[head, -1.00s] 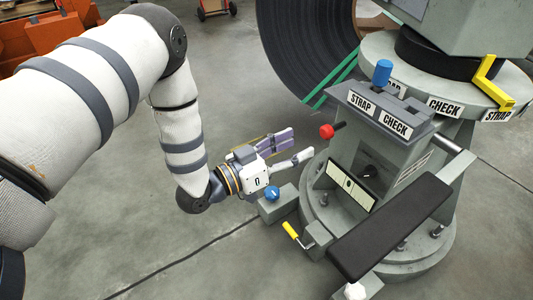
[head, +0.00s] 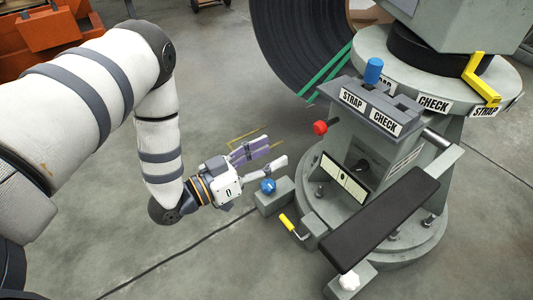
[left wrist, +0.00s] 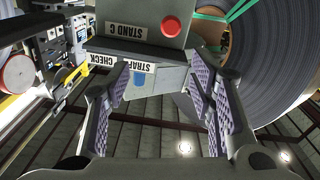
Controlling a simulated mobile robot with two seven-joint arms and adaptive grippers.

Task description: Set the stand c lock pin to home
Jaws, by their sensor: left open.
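The stand C machine (head: 340,150) is grey, on a round base. Its panel has STRAP and CHECK labels, with a blue-capped lever (head: 373,70) upright at the slotted top. A red ball knob (head: 320,127) sticks out at its left side. I cannot tell which part is the lock pin. My left gripper (head: 274,154) is open and empty, left of the machine and apart from the red knob. In the left wrist view, the open fingers (left wrist: 160,85) frame the inverted panel, the blue lever (left wrist: 140,79) and the STAND C plate (left wrist: 130,27) with a red round part. My right gripper is out of view.
A low box with a blue knob (head: 268,185) stands just below my left fingers. A yellow handle (head: 287,222) and a black padded bar (head: 382,227) are at the front. A yellow bracket (head: 481,78) is at the upper right, a dark coil (head: 300,50) behind.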

